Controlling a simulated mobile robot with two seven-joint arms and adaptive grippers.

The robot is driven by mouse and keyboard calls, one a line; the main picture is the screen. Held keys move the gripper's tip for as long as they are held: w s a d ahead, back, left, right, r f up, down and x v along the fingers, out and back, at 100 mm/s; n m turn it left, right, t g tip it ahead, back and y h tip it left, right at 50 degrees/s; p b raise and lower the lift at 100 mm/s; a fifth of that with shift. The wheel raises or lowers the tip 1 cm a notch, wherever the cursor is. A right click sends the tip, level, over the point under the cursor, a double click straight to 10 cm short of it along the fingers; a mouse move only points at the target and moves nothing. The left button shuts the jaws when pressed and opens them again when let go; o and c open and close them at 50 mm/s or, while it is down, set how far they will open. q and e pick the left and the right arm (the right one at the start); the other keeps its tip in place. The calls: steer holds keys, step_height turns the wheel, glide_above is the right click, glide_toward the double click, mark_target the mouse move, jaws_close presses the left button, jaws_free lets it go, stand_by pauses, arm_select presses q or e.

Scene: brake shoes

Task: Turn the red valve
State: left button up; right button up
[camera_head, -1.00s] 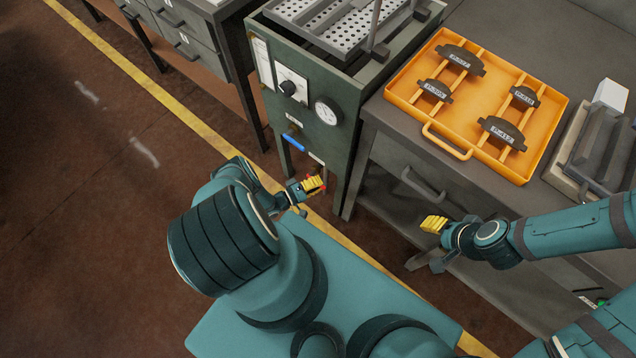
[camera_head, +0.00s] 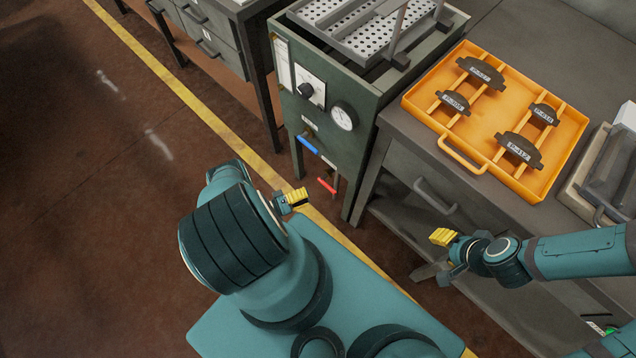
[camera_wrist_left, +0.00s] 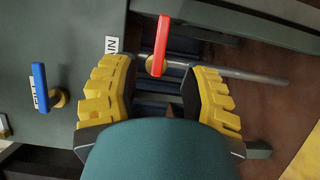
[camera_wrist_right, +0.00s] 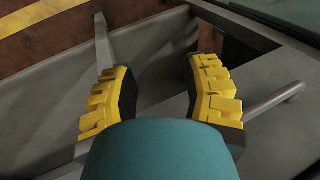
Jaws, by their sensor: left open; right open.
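The red valve (camera_head: 327,186) is a red lever low on the front of the green machine (camera_head: 345,160). In the left wrist view the red lever (camera_wrist_left: 160,45) stands upright in the picture on a brass fitting with a grey pipe, beyond and between the fingertips. My left gripper (camera_head: 296,198) is open and empty, apart from the lever, to its left in the head view. It also shows in the left wrist view (camera_wrist_left: 163,90). My right gripper (camera_head: 443,237) is open and empty by the workbench front; its fingers show in the right wrist view (camera_wrist_right: 158,85).
An orange tray (camera_head: 466,157) with brake shoes lies on the workbench. A drawer handle (camera_head: 436,197) juts out near my right gripper.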

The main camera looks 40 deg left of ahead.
arm_select(q)
steer(key=shift+v, duration=1.3)
